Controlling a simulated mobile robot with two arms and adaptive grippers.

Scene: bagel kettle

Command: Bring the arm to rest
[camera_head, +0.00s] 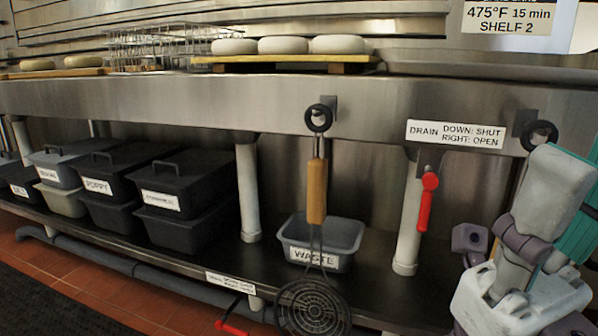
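Pale arm links (545,200) with mauve joints, which I take for my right arm, stand at the right edge. The arm is folded in front of the counter, and I see no fingertips or held thing on it. My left arm and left gripper are not in view. A wire skimmer (316,190) with a wooden handle hangs by its black ring from a hook on the counter front. No gripper touches it.
A grey WASTE bin (348,236) and several black lidded bins (172,186) stand on the lower shelf. A red drain lever (427,198) points down. Bagel rounds (283,45) lie on a board (215,66) on the counter. A second ring (540,135) hangs near my arm.

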